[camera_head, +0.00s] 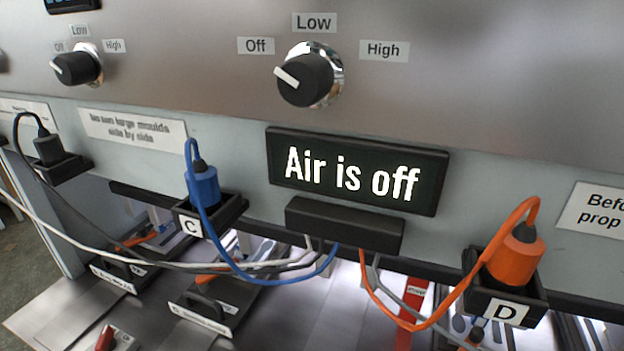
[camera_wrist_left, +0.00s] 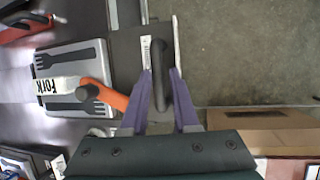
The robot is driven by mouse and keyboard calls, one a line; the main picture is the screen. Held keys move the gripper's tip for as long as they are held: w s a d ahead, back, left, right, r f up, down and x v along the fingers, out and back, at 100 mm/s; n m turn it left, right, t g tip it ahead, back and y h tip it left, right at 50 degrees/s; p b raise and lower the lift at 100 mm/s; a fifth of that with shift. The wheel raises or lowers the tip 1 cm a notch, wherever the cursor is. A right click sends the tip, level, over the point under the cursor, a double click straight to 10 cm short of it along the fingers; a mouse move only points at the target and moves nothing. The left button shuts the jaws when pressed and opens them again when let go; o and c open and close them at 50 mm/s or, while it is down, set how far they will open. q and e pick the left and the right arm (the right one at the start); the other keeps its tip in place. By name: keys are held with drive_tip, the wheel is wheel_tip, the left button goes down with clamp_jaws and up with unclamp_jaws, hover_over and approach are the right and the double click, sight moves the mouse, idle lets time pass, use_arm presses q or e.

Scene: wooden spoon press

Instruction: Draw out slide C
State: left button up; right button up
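A black holder (camera_head: 213,214) marked C on the press front carries a blue plug (camera_head: 203,186); its blue cable hangs down and loops right. Below are two dark slides with labelled fronts, a left one (camera_head: 127,267) and a nearer one (camera_head: 212,312); their labels are too small to read. In the left wrist view the two purple fingers of my left gripper (camera_wrist_left: 162,90) stand on either side of a black slide handle (camera_wrist_left: 160,65). Whether they press on it I cannot tell. Neither gripper shows in the head view. Which slide is C is not legible.
A holder marked D (camera_head: 503,308) carries an orange plug (camera_head: 516,257). Loose cables hang across the slide fronts. A sign (camera_head: 357,170) reads "Air is off"; the knob (camera_head: 308,77) sits above. The left wrist view shows a mould labelled Fork (camera_wrist_left: 70,70) and a cardboard box (camera_wrist_left: 262,130).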

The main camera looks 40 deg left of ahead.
use_arm(q)
drive_tip(key=o, duration=0.3)
drive_tip(key=shift+s, duration=0.1)
drive_tip(key=shift+o, duration=0.2)
drive_tip(key=p+v, duration=0.5)
drive_tip(key=v, duration=0.5)
drive_tip(key=shift+p, duration=0.35)
